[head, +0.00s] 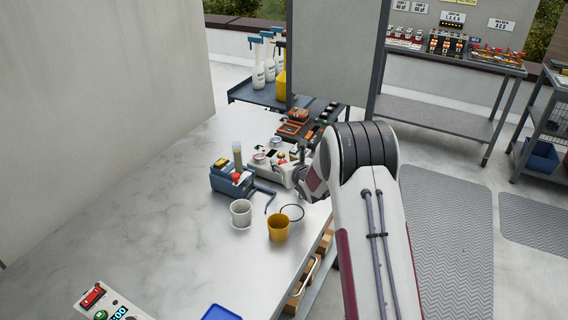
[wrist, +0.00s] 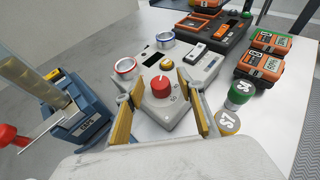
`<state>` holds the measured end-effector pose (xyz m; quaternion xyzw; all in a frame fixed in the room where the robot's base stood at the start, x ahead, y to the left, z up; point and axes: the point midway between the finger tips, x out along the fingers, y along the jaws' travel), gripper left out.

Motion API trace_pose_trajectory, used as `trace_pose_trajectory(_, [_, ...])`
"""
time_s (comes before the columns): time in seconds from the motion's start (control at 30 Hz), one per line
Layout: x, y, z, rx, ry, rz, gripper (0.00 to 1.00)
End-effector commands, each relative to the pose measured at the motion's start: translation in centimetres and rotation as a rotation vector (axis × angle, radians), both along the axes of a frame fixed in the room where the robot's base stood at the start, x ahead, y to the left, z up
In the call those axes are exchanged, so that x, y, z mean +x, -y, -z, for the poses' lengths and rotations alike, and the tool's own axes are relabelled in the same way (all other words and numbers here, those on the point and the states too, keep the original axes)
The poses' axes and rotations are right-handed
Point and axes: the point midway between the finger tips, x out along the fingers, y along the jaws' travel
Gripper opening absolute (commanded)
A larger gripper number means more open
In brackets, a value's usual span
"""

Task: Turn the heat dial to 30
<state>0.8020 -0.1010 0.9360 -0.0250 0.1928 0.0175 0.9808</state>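The heat dial is a red round knob (wrist: 160,87) on a light grey control box, in the middle of the wrist view. Small numbers stand to its right and below it; they are too small to read surely, and I cannot tell which mark the knob points to. My gripper (wrist: 159,93) is open, with one yellow-padded finger on each side of the knob. A gap shows between the pads and the knob. In the head view my gripper (head: 303,182) is at the right end of the light grey device, and the knob is hard to make out there.
A blue device (head: 231,178) with a red knob and an upright tube stands left of the dial. A white cup (head: 241,213) and a yellow cup (head: 279,229) stand nearer. Orange-and-black boxes (wrist: 260,67) and round containers (wrist: 240,92) stand at the right.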

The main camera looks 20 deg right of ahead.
Motion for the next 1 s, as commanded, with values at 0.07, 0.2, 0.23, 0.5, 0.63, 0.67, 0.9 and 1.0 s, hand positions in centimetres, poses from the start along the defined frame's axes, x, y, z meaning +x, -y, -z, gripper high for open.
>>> trace_pose_trajectory(0.07, [0.0,0.0,0.1,0.0,-0.001,-0.001,0.38])
trace_pose_trajectory(0.2, [-0.1,-0.1,0.1,0.0,-0.002,-0.001,0.38])
trace_pose_trajectory(0.23, [-0.1,-0.1,0.1,0.0,-0.003,-0.001,0.38])
trace_pose_trajectory(0.5, [-0.5,-0.1,-0.1,0.0,-0.003,-0.001,0.38])
trace_pose_trajectory(0.63, [-1.1,0.0,-0.4,0.0,-0.002,-0.001,0.38])
trace_pose_trajectory(0.67, [-1.3,0.0,-0.4,0.0,-0.003,-0.001,0.38])
trace_pose_trajectory(0.9, [-3.4,0.0,-1.3,0.0,-0.002,-0.001,0.38])
trace_pose_trajectory(1.0, [-4.3,0.1,-1.7,0.001,-0.003,0.0,0.38])
